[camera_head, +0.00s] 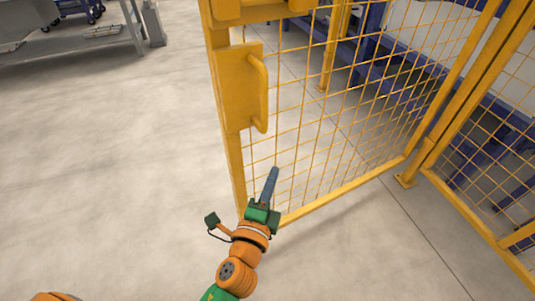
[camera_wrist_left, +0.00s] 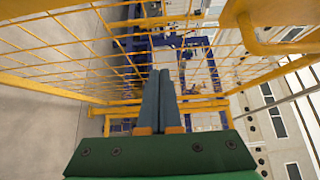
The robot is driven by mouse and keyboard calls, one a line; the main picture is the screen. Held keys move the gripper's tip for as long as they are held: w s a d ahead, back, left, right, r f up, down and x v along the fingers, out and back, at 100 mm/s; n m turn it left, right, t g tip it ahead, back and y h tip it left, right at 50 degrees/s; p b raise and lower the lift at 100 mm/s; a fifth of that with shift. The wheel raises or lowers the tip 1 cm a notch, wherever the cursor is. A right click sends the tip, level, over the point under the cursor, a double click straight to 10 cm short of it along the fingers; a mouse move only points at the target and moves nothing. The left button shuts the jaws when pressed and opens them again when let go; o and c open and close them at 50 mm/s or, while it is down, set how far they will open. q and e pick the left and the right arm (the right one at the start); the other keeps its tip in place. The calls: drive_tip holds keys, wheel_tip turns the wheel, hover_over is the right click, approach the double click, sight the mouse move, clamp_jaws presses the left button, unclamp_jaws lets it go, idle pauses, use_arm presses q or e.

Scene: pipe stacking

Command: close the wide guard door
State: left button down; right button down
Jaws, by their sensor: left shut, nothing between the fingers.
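The wide guard door (camera_head: 235,165) is a yellow frame with wire mesh, standing open at an angle in the head view. Its yellow handle (camera_head: 259,92) is on a plate near the free edge. My left gripper (camera_head: 272,175) is in front of the lower mesh, below the handle and apart from it. Its blue-grey fingers are together and empty. In the left wrist view the shut fingers (camera_wrist_left: 160,98) point toward the yellow mesh (camera_wrist_left: 80,55); I cannot tell whether they touch it. My right gripper is not in view.
A fixed yellow fence post (camera_head: 440,130) and mesh panel stand on the right. Blue frames (camera_head: 365,70) are behind the mesh. A grey bench (camera_head: 70,45) is at the far left. The pale floor (camera_head: 100,160) on the left is clear.

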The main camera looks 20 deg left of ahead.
sight(273, 143)
use_arm(q)
drive_tip(key=w, duration=0.2)
drive_tip(key=w+a, duration=0.1)
drive_tip(key=w, duration=0.1)
drive_tip(key=w+a, duration=0.1)
drive_tip(key=w, duration=0.1)
drive_tip(key=shift+w+a+p, duration=0.15)
drive_tip(key=shift+w+p, duration=0.15)
drive_tip(key=shift+w+a, duration=0.2)
drive_tip(key=shift+a, duration=0.05)
